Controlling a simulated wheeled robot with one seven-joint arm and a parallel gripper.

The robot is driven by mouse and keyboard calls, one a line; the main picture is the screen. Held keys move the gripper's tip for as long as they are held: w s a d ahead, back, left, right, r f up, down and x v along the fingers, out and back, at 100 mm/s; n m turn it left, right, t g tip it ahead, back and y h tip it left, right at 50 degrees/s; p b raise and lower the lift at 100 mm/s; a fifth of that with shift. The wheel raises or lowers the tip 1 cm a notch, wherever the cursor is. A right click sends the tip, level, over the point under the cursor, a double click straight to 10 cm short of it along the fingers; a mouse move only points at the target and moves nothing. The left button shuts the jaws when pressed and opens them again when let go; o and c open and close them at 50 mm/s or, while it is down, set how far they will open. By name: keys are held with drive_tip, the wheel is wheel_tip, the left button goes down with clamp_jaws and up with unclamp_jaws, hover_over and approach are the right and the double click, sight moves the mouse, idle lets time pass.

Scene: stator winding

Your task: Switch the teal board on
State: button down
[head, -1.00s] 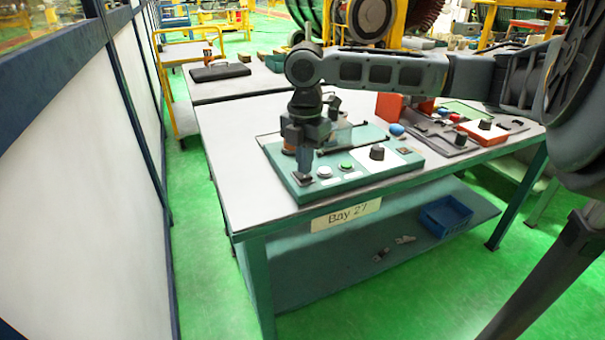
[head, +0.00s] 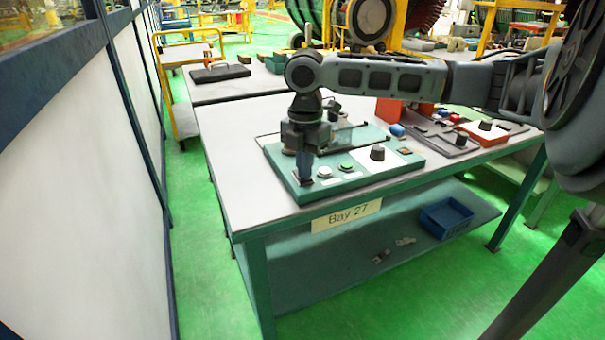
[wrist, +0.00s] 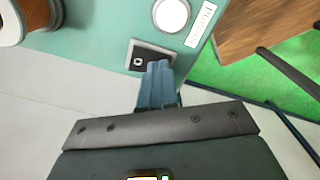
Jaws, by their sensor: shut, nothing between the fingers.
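The teal board (head: 345,184) lies on the near part of the table. A white button (head: 324,171), a green button (head: 345,165) and a black knob (head: 377,153) are on it. My gripper (head: 304,180) points down at the board's front left corner, its fingers closed and empty. In the wrist view, a small dark switch plate (wrist: 138,60) sits on the board near its edge, beside the white button (wrist: 171,14). My fingertips (wrist: 158,68) overlap the right part of this plate and hide some of it. I cannot tell whether they touch it.
An orange and white spool (wrist: 14,20) stands on the board's other side in the wrist view. A blue bin (head: 446,217) sits on the lower shelf. The table's left part is clear.

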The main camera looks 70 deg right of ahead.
wheel_tip(320, 180, up, 7)
drive_tip(key=p, duration=0.6)
idle(0.7)
